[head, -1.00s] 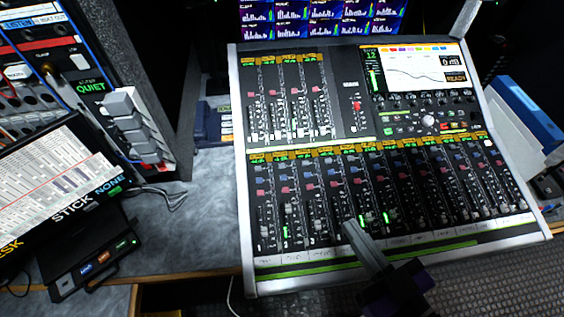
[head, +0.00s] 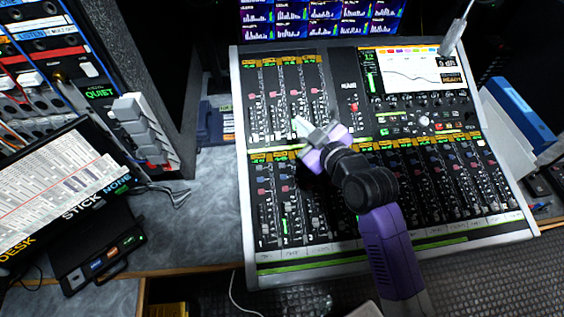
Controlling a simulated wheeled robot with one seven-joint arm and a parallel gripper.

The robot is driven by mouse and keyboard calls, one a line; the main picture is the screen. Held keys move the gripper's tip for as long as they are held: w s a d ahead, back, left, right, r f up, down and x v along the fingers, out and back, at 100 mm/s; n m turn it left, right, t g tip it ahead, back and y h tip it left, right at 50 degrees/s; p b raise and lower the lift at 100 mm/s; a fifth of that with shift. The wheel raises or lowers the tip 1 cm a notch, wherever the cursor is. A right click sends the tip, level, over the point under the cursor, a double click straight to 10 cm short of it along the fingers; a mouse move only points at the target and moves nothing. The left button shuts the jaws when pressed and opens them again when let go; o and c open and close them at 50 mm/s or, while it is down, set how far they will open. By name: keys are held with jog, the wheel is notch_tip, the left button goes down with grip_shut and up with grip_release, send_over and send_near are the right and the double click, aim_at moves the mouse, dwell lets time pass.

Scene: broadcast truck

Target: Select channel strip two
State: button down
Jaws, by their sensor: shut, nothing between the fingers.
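The mixing console (head: 247,215) fills the middle of the head view, with a lower bank of channel strips and a smaller upper bank at left. Channel strip two (head: 287,195), counted from the left in the lower bank, has a lit label on top, blue and red buttons and a fader with a green light. My gripper (head: 298,122) is shut and empty. Its tip shows over the upper bank, up and slightly right of strip two's top. Contact cannot be told. My wrist and forearm hide several middle strips.
The console's screen (head: 412,68) is at its upper right. A laptop-like panel (head: 65,180) and a rack (head: 140,130) with grey switches stand at left. A blue binder (head: 520,110) lies at right. Bare grey desk (head: 212,195) shows left of the console.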

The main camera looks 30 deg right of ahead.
jog(key=a+f+n+g+y, duration=0.3)
jog(key=f+n, duration=0.3)
jog(key=n, duration=0.2)
jog(key=shift+w+a+f+g, duration=0.4)
jog(key=shift+g, duration=0.5)
jog(key=b, duration=0.7)
send_over(285, 170)
notch_tip(285, 170, down, 9)
jog(key=shift+s+r, duration=0.1)
dwell(0.9)
jog(key=shift+f+b, duration=0.35)
jog(key=shift+b, duration=0.05)
